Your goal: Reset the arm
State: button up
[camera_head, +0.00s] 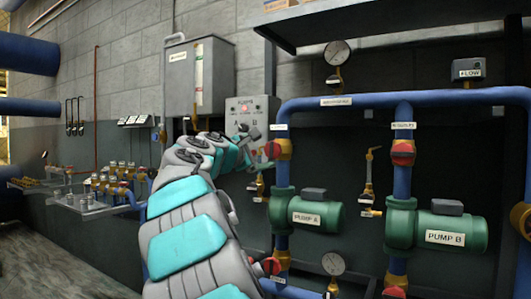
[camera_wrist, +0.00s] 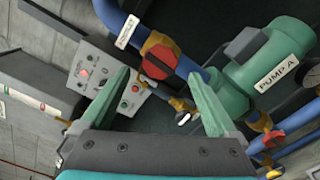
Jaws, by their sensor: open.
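My arm (camera_head: 187,235) rises from the bottom of the head view and bends right towards the pipes. My gripper (camera_head: 262,160) is small there, beside the red valve (camera_head: 273,150) above Pump A. In the wrist view my gripper (camera_wrist: 160,76) is open, its two green fingers wide apart. The same red valve (camera_wrist: 156,64) shows between and beyond the fingertips. I see nothing held between the fingers. Whether a finger touches the valve or pipe is unclear.
Pump A (camera_head: 316,214) and Pump B (camera_head: 452,232) stand right of my arm under blue pipes (camera_head: 403,97). A control box (camera_head: 247,114) and a grey tank (camera_head: 198,78) are on the wall behind. A shelf with brass fittings (camera_head: 85,203) is at left.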

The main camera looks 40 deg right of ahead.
jog(key=shift+v, duration=1.15)
